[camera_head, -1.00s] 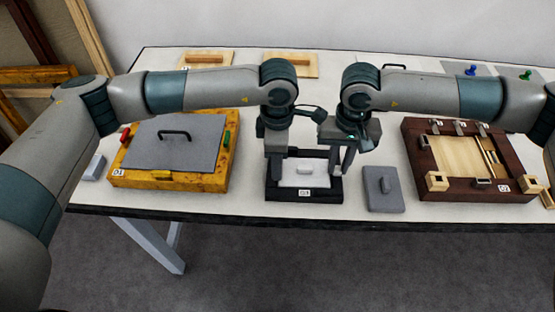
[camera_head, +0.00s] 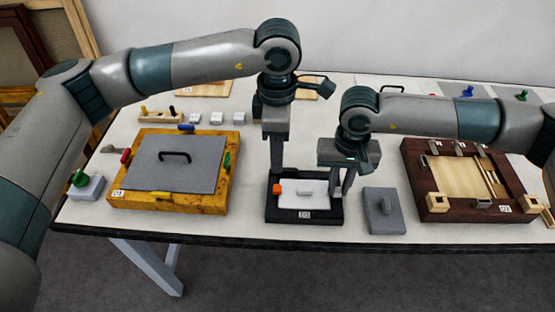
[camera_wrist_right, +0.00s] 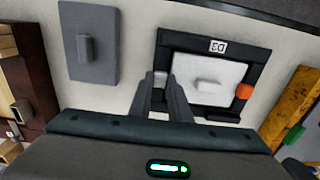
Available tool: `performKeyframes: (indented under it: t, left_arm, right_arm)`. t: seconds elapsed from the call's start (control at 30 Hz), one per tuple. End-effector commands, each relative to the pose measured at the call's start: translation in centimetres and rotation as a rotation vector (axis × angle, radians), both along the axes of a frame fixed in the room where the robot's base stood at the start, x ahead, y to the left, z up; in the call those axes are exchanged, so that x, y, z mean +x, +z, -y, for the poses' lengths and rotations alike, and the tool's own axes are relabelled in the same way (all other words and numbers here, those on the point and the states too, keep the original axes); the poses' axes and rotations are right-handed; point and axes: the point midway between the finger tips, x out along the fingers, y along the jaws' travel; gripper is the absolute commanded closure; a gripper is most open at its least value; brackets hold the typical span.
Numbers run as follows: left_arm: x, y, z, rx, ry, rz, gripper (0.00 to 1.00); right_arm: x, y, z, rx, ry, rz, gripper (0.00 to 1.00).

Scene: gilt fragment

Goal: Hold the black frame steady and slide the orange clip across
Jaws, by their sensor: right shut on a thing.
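The black frame (camera_head: 277,215), labelled D3, lies flat on the white table and also shows in the right wrist view (camera_wrist_right: 187,40). Inside it is a pale panel (camera_head: 314,201) with a small white handle. The orange clip (camera_head: 278,188) is at the frame's left side in the head view; it also shows in the right wrist view (camera_wrist_right: 244,91). My left gripper (camera_head: 277,173) points down just behind the clip; its finger gap does not show clearly. My right gripper (camera_head: 344,188) is shut on the frame's right side, its fingers also visible in the wrist view (camera_wrist_right: 165,80).
A grey lidded plate (camera_head: 384,213) lies just right of the frame. A yellow box (camera_head: 170,204) with a grey lid stands left, and a dark wooden box (camera_head: 470,208) stands right. The table's front edge is close to the frame.

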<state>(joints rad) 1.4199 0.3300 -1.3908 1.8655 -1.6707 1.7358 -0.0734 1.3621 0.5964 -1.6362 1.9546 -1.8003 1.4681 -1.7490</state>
Motion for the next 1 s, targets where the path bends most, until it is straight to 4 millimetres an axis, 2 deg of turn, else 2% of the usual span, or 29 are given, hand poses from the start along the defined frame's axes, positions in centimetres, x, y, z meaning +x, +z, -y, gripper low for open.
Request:
performKeyframes:
  t: [0.47,0.5,0.57,1.0]
  left_arm:
    - [-0.02,0.39,0.01,0.0,0.0,0.0,0.62]
    - [-0.01,0.39,0.01,0.0,0.0,0.0,0.62]
    - [-0.02,0.38,0.01,0.0,0.0,0.0,0.62]
    - [-0.02,0.37,0.0,0.0,0.0,0.0,0.62]
  right_arm:
    - [0.02,0.03,0.0,0.0,0.0,0.001,1.0]
    - [0.02,0.03,0.0,0.0,0.0,0.001,0.74]
    - [0.02,0.03,0.0,0.0,0.0,0.001,0.62]
    - [0.04,0.5,-0.01,0.0,0.0,0.001,0.62]
